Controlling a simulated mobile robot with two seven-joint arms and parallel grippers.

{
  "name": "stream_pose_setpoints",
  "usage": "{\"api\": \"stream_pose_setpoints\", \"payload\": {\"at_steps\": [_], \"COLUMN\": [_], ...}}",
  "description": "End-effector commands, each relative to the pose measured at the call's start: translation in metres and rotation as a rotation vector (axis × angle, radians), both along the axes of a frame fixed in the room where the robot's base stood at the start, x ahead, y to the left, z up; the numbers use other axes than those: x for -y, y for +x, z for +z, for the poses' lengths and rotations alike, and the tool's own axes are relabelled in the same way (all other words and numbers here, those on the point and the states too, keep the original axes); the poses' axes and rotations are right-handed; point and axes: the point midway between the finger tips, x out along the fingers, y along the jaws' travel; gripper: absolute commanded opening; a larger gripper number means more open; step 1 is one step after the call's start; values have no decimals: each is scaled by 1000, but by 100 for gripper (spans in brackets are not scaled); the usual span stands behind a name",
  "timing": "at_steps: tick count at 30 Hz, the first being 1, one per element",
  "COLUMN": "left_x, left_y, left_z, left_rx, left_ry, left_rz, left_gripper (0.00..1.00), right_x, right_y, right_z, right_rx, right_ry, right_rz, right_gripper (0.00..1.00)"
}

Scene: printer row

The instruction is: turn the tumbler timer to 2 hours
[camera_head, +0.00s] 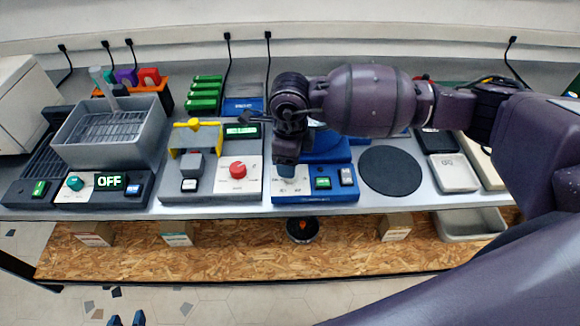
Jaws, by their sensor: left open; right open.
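A blue machine (335,155) stands mid-table with a pale control panel. My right gripper (287,170) points down over the dial area at the panel's left. It covers most of the knob there, so its setting is hidden. The gripper is open; I cannot tell whether its fingers touch the knob. The tips of my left gripper (126,320) show at the bottom left edge, apart and empty, away from the table.
A machine with a red knob (238,170) and yellow bracket stands left of the blue machine. Further left is a grey tank (110,145) above a panel with a teal knob (75,183) and an OFF display (110,181). A black round mat (390,170) lies to the right.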

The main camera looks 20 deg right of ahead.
Motion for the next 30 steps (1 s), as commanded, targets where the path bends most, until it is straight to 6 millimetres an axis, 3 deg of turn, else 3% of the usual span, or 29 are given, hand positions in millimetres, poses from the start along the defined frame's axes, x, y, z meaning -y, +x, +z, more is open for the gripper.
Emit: {"api": "stream_pose_setpoints", "payload": {"at_steps": [6, 12, 30], "left_x": [0, 1, 0], "left_y": [3, 4, 1], "left_z": [2, 3, 1], "left_rx": [5, 8, 3], "left_ry": [0, 0, 0], "left_rz": [-2, -2, 0], "left_gripper": [43, 43, 43], "right_x": [0, 0, 0], "right_y": [0, 0, 0], "right_z": [40, 59, 64], "right_rx": [3, 1, -1], "right_ry": [1, 0, 2], "right_rz": [1, 1, 1], "right_gripper": [58, 58, 58]}}
